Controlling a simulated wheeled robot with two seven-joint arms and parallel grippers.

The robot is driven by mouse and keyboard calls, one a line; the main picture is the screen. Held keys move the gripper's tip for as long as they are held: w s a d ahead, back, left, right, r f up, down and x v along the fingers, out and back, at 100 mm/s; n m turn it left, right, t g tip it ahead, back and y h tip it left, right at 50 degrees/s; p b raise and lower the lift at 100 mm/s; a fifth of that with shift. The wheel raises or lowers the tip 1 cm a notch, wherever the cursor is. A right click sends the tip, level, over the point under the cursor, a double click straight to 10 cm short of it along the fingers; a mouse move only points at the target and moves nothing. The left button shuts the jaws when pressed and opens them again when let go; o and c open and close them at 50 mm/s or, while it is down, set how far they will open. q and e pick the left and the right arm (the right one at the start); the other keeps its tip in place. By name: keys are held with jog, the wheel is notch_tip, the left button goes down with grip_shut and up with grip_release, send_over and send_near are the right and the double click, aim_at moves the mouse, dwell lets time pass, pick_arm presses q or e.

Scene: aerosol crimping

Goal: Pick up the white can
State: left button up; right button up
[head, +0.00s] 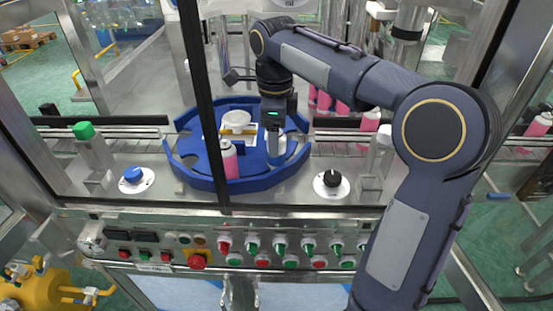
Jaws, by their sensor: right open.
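My right arm reaches in from the right, and its right gripper (275,150) points down over the right part of the blue round turntable (190,173). It is open, and its fingertips are small and partly hidden. A white rounded object (236,121), perhaps the white can, is on the turntable just left of the gripper. I cannot tell its full shape. A pink can with a white top (230,163) stands at the turntable's front, left of the gripper and apart from it. My left gripper is not in view.
A dark vertical frame post (205,100) crosses in front of the turntable. Several pink cans (341,106) stand behind to the right, and another (370,121) is on the conveyor. A control panel with knobs (197,261) runs along the front. A black knob (331,179) sits right of the turntable.

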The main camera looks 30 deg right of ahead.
notch_tip(320, 180, down, 3)
jog(key=shift+f, duration=0.15)
jog(key=shift+c, duration=0.4)
jog(key=c, duration=1)
notch_tip(320, 180, up, 10)
jog(key=shift+r+p, duration=0.1)
jog(key=shift+p, duration=0.65)
